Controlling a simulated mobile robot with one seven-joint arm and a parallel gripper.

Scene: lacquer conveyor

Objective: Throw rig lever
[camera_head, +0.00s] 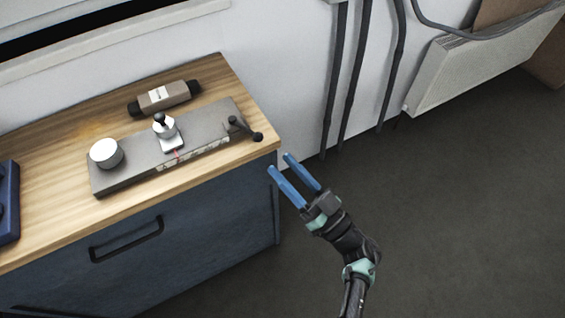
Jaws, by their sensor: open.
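A grey rig (135,164) lies on a wooden-topped cabinet. Its black lever (245,129) with a ball knob is at the rig's right end, and the knob reaches close to the cabinet's right edge. A white round knob (106,153) is on the rig's left end, and a silver fitting with a black top (167,132) stands near its middle. My gripper (281,164) has blue fingers, open and empty. It is beside the cabinet's right front corner, to the lower right of the lever and apart from it in the picture.
The cabinet front has a dark handle (126,239). Pipes (344,85) and a radiator (470,65) line the wall. The right floor is clear.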

